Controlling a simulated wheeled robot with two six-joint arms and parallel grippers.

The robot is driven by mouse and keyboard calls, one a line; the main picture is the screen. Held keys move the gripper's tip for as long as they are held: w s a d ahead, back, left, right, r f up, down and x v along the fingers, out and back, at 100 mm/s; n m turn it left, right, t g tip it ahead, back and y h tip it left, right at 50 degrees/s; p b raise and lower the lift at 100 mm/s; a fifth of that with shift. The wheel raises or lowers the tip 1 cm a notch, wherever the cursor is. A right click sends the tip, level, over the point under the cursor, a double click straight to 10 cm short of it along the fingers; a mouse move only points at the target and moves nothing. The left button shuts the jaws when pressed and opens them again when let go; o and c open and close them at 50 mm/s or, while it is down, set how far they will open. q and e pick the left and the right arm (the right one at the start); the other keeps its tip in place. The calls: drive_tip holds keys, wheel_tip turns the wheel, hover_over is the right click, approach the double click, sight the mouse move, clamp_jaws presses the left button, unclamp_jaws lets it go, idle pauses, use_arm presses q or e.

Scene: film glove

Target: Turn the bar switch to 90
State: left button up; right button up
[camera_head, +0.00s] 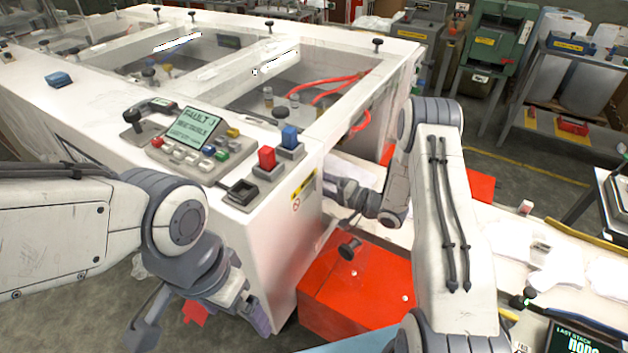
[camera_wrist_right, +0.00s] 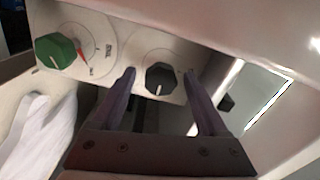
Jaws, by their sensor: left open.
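In the right wrist view, a black faceted knob (camera_wrist_right: 160,78) with a pale pointer line sits on a white dial plate. A green knob (camera_wrist_right: 55,50) with a red pointer beside it sits on another dial to its left. I cannot tell which is the bar switch, and the dial markings are too small to read. My right gripper (camera_wrist_right: 160,73) is open, its fingers on either side of the black knob with gaps visible. In the head view it is by the machine's side (camera_head: 345,190), with the knobs hidden. My left gripper (camera_head: 198,325) is open and empty, low before the machine.
The white machine (camera_head: 90,130) has a top panel with a fault screen (camera_head: 190,126), a red switch (camera_head: 267,158) and a blue switch (camera_head: 289,137). A red box (camera_head: 365,285) stands below my right arm. White cloth-like pieces (camera_wrist_right: 38,140) lie near the green knob.

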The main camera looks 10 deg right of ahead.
drive_tip(key=b+v, duration=0.2)
drive_tip(key=v, duration=0.8)
drive_tip(key=shift+s+b, duration=0.2)
drive_tip(key=shift+b, duration=0.15)
